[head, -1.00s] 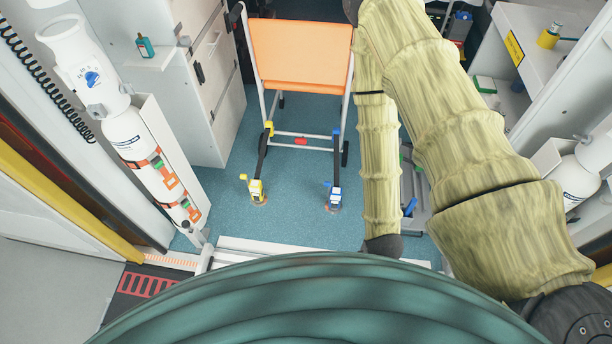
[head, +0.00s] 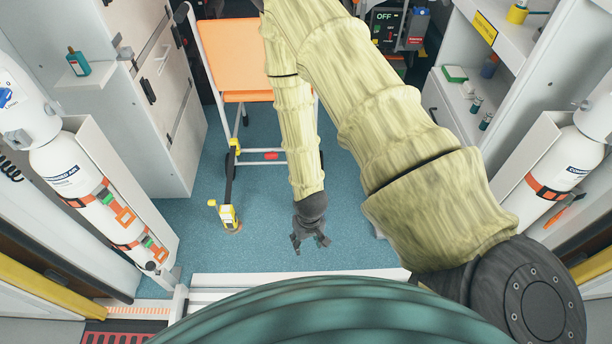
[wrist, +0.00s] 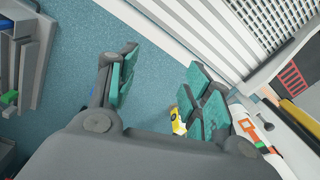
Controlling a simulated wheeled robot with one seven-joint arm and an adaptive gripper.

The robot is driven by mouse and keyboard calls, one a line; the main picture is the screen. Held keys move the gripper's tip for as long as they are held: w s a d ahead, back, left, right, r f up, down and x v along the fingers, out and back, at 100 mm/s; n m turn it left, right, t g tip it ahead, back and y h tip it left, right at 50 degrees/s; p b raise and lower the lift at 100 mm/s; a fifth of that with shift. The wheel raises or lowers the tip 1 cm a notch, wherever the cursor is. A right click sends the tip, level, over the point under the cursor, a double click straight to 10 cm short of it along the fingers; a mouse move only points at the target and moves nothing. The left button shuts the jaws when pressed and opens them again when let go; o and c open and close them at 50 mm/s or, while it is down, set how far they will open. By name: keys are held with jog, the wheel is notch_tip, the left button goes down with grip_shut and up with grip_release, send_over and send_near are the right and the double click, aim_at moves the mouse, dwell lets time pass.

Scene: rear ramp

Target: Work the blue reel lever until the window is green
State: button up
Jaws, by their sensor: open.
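The blue reel and its lever are not visible now; my arm and gripper cover that part of the floor in the head view. A yellow reel (head: 228,217) stands on the floor at the end of a dark strap, left of my gripper. In the wrist view, part of the yellow reel (wrist: 179,122) shows beside the right-hand finger. My gripper (head: 311,246) is open, with its fingers pointing down over the blue floor. In the wrist view the gripper (wrist: 163,64) has its teal pads wide apart, with bare floor between them. No green window can be seen.
An orange chair (head: 237,62) with a pale frame stands behind the reels. A white cylinder (head: 90,195) is at the left and another (head: 560,165) at the right. A pale sill (head: 235,281) crosses in front. Blue floor (head: 180,228) is open left of the yellow reel.

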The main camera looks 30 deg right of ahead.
jog(key=w+d+f+m+b, duration=0.1)
jog(key=w+d+f+b, duration=0.2)
jog(key=w+d+b, duration=0.2)
jog(key=w+d+f+m+b, duration=0.1)
jog(key=w+d+f+b, duration=0.3)
jog(key=w+b, duration=0.7)
jog(key=w+d+f+m+b, duration=0.2)
jog(key=w+d+f+b, duration=0.2)
jog(key=w+d+b, duration=0.3)
jog(key=shift+w+b, duration=0.8)
jog(key=shift+b, duration=0.85)
notch_tip(320, 180, down, 11)
jog(key=b, duration=0.5)
jog(key=shift+r, duration=0.15)
grip_shut()
